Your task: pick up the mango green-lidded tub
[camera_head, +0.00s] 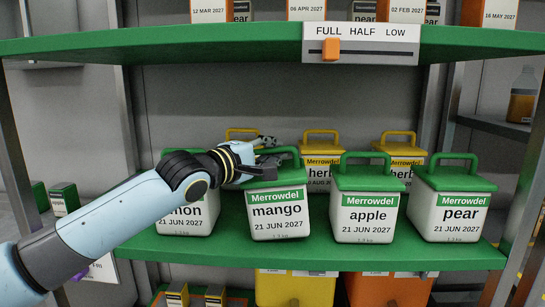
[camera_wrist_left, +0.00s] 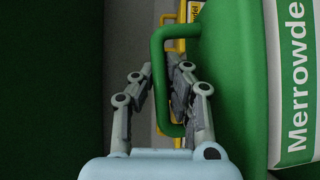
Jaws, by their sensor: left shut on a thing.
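The mango tub (camera_head: 278,218) is white with a green lid and green handle, labelled Merrowdel, mango, 21 JUN 2027. It is at the front of the green shelf between the lemon and apple tubs and looks slightly tilted. I cannot tell whether its base touches the shelf. My left gripper (camera_head: 265,165) is at its handle, coming from the left. In the left wrist view, the fingers (camera_wrist_left: 165,92) are shut on the green handle (camera_wrist_left: 158,60), beside the tub's green lid (camera_wrist_left: 235,80). My right gripper is not in view.
Green-lidded apple (camera_head: 365,218) and pear (camera_head: 455,216) tubs stand to the right. The tub on the left (camera_head: 190,218) is partly behind my arm. Yellow-lidded herb tubs (camera_head: 323,172) stand behind. An upper green shelf (camera_head: 200,42) with a FULL-HALF-LOW slider plate (camera_head: 375,48) hangs above.

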